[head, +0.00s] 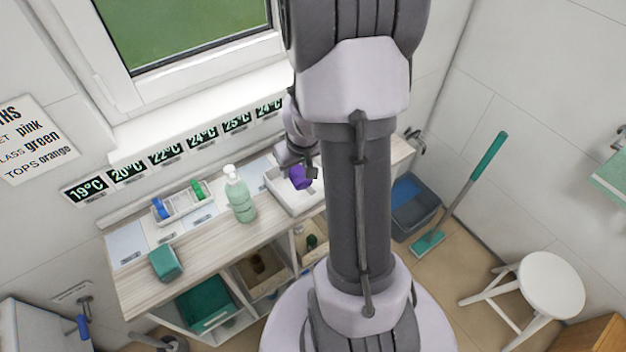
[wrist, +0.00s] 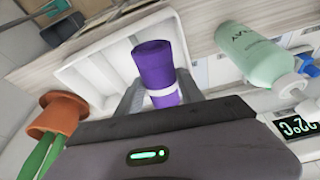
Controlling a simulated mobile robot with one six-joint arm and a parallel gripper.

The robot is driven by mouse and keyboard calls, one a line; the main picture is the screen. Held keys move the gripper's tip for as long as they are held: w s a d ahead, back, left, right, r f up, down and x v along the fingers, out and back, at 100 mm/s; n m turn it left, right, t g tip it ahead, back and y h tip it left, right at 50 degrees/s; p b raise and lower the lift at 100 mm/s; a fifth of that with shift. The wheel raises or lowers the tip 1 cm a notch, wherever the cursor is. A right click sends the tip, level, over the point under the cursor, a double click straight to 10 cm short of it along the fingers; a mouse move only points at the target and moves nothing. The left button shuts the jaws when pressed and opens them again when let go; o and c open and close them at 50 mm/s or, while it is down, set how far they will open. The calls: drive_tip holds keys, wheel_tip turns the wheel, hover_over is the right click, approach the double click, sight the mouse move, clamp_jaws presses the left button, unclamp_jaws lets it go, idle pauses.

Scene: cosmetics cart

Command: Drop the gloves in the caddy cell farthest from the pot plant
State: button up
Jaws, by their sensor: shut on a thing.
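The gloves are a purple roll with a white band (wrist: 154,62), also seen in the head view (head: 299,179). My gripper (wrist: 160,86) is shut on them, one finger on each side, and holds them over the white caddy (wrist: 80,72). In the head view my gripper (head: 300,169) is above the right part of the counter, at the caddy (head: 284,200). Dividers split the caddy into cells; the roll and gripper hide part of it. The pot plant, an orange pot (wrist: 60,115) with green stems, stands beside the caddy at the lower left of the wrist view. I cannot see it in the head view.
A green pump bottle (head: 240,197) stands left of the caddy on the counter (head: 205,245). Further left are a small white holder (head: 185,214) with blue and green items and a teal block (head: 165,263). Temperature signs line the window wall. My arm hides the counter's right part.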

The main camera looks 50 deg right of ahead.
drive_tip(key=o, duration=1.5)
drive_tip(key=shift+c, duration=0.2)
drive_tip(key=p+v, duration=0.6)
drive_tip(key=v, duration=1.1)
drive_tip(key=shift+r, duration=0.25)
drive_tip(key=shift+s, duration=0.1)
